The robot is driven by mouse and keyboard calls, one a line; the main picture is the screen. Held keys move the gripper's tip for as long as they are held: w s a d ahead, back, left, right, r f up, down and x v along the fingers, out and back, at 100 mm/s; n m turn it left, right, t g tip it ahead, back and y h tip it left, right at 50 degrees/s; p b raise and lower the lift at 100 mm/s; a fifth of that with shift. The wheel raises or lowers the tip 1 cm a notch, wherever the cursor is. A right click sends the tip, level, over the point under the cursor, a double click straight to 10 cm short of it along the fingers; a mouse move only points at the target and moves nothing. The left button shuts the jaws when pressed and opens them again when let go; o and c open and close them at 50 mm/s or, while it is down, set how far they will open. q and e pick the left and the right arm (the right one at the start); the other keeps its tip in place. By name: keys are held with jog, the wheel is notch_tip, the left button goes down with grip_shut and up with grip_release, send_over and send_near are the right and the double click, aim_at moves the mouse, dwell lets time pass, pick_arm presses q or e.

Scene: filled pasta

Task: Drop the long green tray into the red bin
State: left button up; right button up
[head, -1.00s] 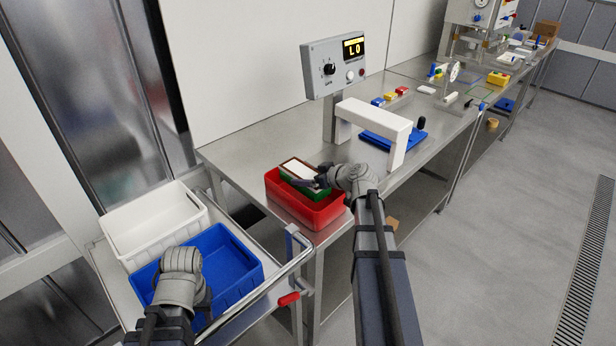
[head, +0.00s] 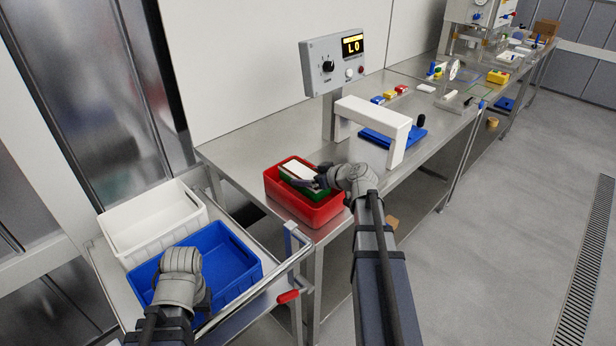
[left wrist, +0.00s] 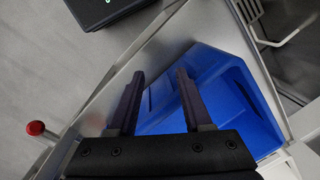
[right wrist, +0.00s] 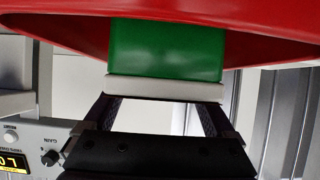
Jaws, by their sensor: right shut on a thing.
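The red bin (head: 318,214) stands on the near left corner of the steel bench. The long green tray (head: 318,193), with a white top face, is inside the bin's opening near its right side. My right gripper (head: 318,181) reaches over the bin's right rim and is shut on the tray. In the right wrist view the green tray (right wrist: 165,50) and its pale edge (right wrist: 165,89) lie between the fingers, with the red bin (right wrist: 270,15) around it. I cannot tell whether the tray touches the bin floor. My left gripper (left wrist: 160,85) is open and empty above the blue bin (left wrist: 215,105).
A cart at the left holds a white bin (head: 150,222) and the blue bin (head: 232,262). A white arch (head: 372,122) and a control box (head: 335,62) reading "LO" stand behind the red bin. The bench left of the red bin is clear.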

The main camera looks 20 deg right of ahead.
pick_arm(q)
jog(key=shift+s+f, duration=0.1)
jog(key=shift+f, duration=0.2)
pick_arm(e)
jog(key=shift+f, duration=0.25)
